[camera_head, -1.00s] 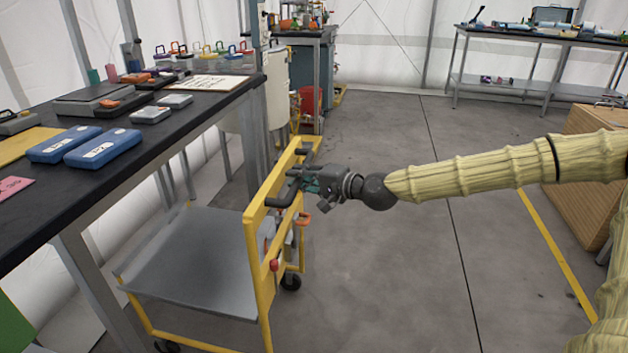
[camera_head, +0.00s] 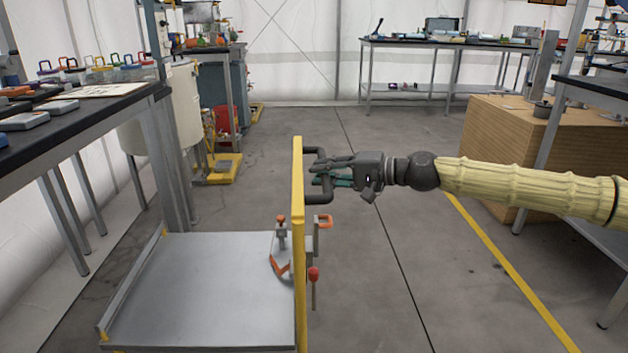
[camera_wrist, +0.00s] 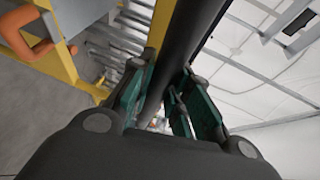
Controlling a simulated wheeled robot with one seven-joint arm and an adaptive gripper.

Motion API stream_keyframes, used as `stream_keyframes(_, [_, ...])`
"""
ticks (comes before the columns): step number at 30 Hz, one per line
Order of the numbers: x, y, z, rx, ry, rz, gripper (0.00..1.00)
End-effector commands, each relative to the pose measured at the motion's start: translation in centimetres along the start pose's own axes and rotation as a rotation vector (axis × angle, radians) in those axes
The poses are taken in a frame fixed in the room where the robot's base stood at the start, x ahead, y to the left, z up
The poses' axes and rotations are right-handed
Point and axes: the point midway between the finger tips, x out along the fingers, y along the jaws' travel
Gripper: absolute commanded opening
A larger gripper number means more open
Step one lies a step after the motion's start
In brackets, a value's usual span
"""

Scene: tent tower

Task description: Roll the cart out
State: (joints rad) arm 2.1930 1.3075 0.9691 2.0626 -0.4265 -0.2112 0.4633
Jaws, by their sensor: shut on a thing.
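The cart has a grey flat deck (camera_head: 215,290) and a yellow upright frame (camera_head: 298,230) with a black handle (camera_head: 319,197) on its right side. My gripper (camera_head: 325,174) reaches in from the right and is shut on the black handle. In the wrist view the dark handle bar (camera_wrist: 187,45) runs between the green-padded fingers of my gripper (camera_wrist: 165,92). Orange and red clamps (camera_head: 281,262) hang on the frame below the handle. The cart's wheels are not visible in the current head view.
A black-topped workbench (camera_head: 75,115) stands at the left, close to the deck. A wooden crate (camera_head: 540,145) and another table (camera_head: 595,95) are at the right. A yellow floor line (camera_head: 515,280) runs on the right. The floor beyond and right of the cart is clear.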

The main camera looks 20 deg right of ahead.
Motion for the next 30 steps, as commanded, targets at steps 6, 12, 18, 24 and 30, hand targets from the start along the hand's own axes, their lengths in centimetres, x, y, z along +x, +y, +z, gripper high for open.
stream_keyframes(6, [-2.5, 0.8, -0.8, 0.001, -0.02, 0.004, 0.0])
stream_keyframes(12, [-3.8, 1.1, -1.4, 0.001, -0.025, 0.004, 0.0])
stream_keyframes(18, [-4.2, 1.3, -1.6, 0.0, -0.026, 0.005, 0.0])
stream_keyframes(24, [-4.2, 1.3, -1.6, 0.0, -0.026, 0.005, 0.0])
stream_keyframes(30, [-4.2, 1.3, -1.7, 0.0, -0.024, 0.004, 0.38])
